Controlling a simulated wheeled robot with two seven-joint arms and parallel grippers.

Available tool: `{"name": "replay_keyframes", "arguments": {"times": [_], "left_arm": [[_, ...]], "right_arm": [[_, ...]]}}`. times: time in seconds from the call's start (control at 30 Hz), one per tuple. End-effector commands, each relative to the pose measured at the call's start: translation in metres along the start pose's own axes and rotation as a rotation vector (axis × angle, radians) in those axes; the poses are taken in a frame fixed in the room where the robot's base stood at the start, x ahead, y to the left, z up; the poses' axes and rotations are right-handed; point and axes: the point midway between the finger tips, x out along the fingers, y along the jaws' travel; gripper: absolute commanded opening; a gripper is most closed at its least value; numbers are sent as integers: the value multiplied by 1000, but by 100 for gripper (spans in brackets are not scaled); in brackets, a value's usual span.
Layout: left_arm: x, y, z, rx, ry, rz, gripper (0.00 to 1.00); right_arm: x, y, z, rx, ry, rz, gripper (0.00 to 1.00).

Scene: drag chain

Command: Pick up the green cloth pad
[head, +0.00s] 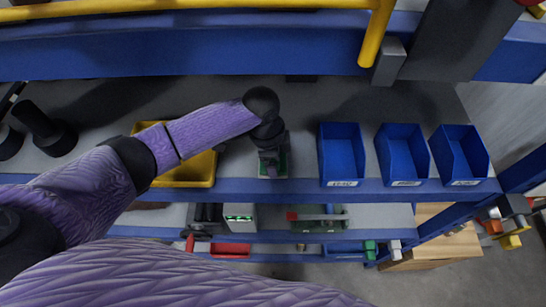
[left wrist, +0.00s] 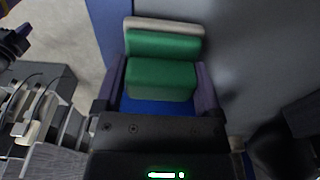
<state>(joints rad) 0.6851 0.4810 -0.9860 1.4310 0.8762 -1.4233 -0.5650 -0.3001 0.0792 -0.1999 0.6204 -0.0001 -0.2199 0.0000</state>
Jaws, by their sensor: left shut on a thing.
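The green cloth pad (left wrist: 161,80) shows between the two fingers of my left gripper (left wrist: 161,68) in the left wrist view. The gripper is shut on it, with one finger along each side. A second green part (left wrist: 165,44) and a whitish part (left wrist: 164,25) show just beyond it; I cannot tell whether they are separate pads. In the head view my left gripper (head: 271,162) points down at the front of the grey shelf, with a little green (head: 283,165) showing around it. Most of the pad is hidden there. My right gripper is not in view.
A yellow bin (head: 188,178) stands left of the gripper, partly behind my arm. Several blue bins, the nearest (head: 342,152), stand to the right. A blue shelf edge (head: 300,191) runs in front. A yellow rail (head: 378,32) hangs above.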

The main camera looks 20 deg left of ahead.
Motion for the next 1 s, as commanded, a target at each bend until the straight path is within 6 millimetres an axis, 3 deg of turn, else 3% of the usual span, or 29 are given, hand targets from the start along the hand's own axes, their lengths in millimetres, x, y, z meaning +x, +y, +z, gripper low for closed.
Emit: {"name": "replay_keyframes", "arguments": {"times": [0.23,0.47,0.8,1.0], "left_arm": [[-31,1,-4,2,2,-2,28],[-29,56,-3,5,1,1,28],[-29,156,-4,2,3,3,28],[-29,179,-4,0,2,0,28]], "right_arm": [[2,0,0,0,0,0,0],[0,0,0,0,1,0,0],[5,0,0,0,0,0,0],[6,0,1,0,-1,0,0]]}}
